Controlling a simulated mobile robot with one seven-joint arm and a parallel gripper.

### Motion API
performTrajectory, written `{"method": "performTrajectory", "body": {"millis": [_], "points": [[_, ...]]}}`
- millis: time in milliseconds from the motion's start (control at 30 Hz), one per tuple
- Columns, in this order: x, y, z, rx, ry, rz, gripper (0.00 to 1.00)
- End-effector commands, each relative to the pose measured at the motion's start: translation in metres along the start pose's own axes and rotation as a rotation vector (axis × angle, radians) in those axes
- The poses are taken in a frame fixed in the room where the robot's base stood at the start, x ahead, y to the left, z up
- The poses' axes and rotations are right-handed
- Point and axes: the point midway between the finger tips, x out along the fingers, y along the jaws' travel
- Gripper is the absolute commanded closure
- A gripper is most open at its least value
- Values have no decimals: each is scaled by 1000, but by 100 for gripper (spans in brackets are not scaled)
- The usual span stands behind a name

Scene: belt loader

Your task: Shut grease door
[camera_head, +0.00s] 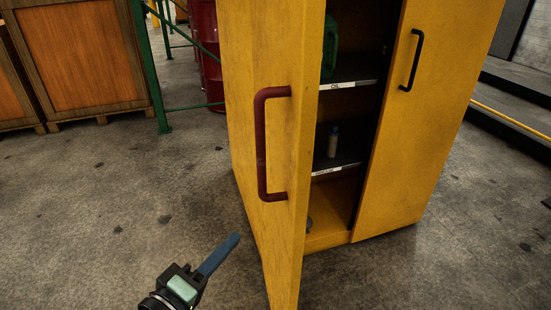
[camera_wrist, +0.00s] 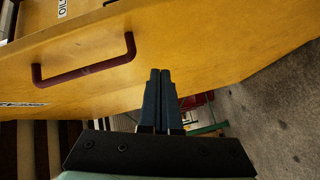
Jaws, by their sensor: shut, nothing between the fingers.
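The yellow cabinet's left door (camera_head: 275,120) stands open in the head view, swung out toward me. It carries a dark red handle (camera_head: 262,150) on its outer face. My gripper (camera_head: 236,238) is left of the door's lower part, with its blue fingers shut and empty. In the wrist view the gripper's fingertips (camera_wrist: 160,72) show together in front of the yellow door (camera_wrist: 200,50), with the red handle (camera_wrist: 85,68) to their left. Whether the fingers touch the door cannot be told. The right door (camera_head: 432,120), with a black handle (camera_head: 412,60), looks shut.
Inside the cabinet are shelves (camera_head: 348,85) with a green container (camera_head: 329,45) and a small bottle (camera_head: 333,140). Wooden crates (camera_head: 85,60), a green rack (camera_head: 150,70) and a red drum (camera_head: 206,50) stand behind at left. The floor (camera_head: 120,190) left of the door is clear.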

Motion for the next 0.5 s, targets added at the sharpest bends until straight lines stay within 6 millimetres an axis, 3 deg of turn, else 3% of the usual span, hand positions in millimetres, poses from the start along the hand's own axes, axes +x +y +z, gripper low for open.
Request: {"method": "performTrajectory", "body": {"millis": [33,200,500], "points": [[-10,20,-7,-56,-12,7,100],[-33,39,-8,-210,-47,56,100],[-51,51,-8,-332,-67,109,100]]}}
